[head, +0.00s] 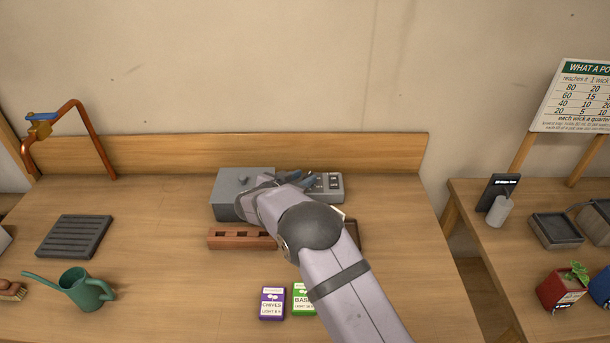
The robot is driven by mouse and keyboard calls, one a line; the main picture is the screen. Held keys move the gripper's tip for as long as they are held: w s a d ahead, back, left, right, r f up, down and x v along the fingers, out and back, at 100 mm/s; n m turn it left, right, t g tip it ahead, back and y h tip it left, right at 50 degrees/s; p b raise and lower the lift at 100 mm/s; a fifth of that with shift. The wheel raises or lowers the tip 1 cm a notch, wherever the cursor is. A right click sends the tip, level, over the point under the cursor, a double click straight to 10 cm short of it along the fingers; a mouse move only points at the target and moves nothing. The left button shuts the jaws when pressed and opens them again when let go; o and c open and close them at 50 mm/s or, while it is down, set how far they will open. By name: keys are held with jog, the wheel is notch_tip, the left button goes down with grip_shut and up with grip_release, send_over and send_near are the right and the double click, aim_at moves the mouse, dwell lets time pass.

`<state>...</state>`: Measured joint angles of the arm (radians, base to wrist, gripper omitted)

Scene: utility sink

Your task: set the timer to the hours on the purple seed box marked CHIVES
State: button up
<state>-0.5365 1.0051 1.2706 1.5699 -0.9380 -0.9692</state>
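The purple seed box (271,304) stands at the front middle of the bench. Its label reads CHIVES with a line starting LIGHT; the number after it is too small to read surely. A grey block-shaped unit (230,191) sits at the back middle, and a lower grey panel with small dark and white parts (335,184) adjoins it on the right. One of these looks like the timer, but no reading is legible. My gripper (301,180) is over the panel's left part. My arm hides much of both, and the finger gap is not clear.
A green BASIL-type box (303,299) stands right of the purple one, partly behind my arm. A brick-coloured slotted block (240,238) lies before the grey unit. A green watering can (86,289) and dark slotted tray (75,237) are left. A chart (582,98) stands on the right table.

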jog(key=shift+x, duration=0.9)
grip_shut()
